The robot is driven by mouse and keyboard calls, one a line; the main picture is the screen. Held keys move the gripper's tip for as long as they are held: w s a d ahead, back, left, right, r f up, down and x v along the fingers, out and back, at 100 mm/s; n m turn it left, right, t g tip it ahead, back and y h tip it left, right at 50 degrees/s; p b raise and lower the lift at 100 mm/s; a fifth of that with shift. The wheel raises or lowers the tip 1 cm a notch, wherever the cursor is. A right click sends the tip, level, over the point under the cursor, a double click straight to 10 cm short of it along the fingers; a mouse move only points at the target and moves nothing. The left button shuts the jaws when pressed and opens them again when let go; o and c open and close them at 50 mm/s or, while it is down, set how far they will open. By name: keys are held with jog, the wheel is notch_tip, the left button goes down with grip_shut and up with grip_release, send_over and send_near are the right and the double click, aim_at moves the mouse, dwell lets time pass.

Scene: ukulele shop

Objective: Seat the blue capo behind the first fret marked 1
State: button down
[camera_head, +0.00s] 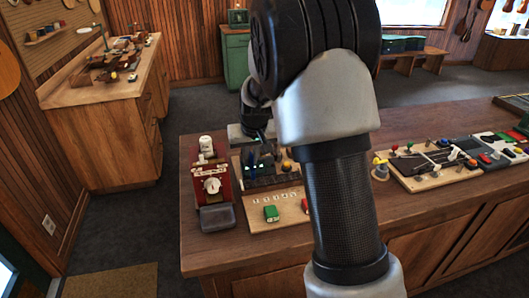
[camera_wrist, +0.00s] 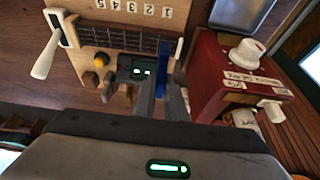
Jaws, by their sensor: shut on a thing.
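The blue capo (camera_wrist: 163,64) is between the fingers of my gripper (camera_wrist: 165,92) in the wrist view. My gripper (camera_head: 262,138) is shut on it, at the right end of the small fretboard (camera_wrist: 118,38) in that view. The fingers hide part of the capo, and I cannot tell whether it touches the strings. The fretboard stands on a wooden board (camera_head: 291,210) with a row of upside-down number labels (camera_wrist: 135,8) in the wrist view. The label 1 is at the row's right end there, on the capo's side.
A red box with a white knob (camera_wrist: 240,70) stands close beside my gripper. A dark block with lit marks (camera_wrist: 130,72) and a yellow knob (camera_wrist: 101,59) lie left of the fingers. The counter front (camera_head: 235,238) is clear.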

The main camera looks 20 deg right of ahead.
aim_at(252, 165)
jog(key=shift+f+b, duration=1.8)
jog(key=shift+f, duration=1.15)
jog(key=shift+f+b, duration=0.6)
jog(key=shift+b, duration=0.1)
jog(key=c, duration=2.1)
grip_release()
jog(key=shift+p+v, duration=2.75)
jog(key=shift+v, duration=2.75)
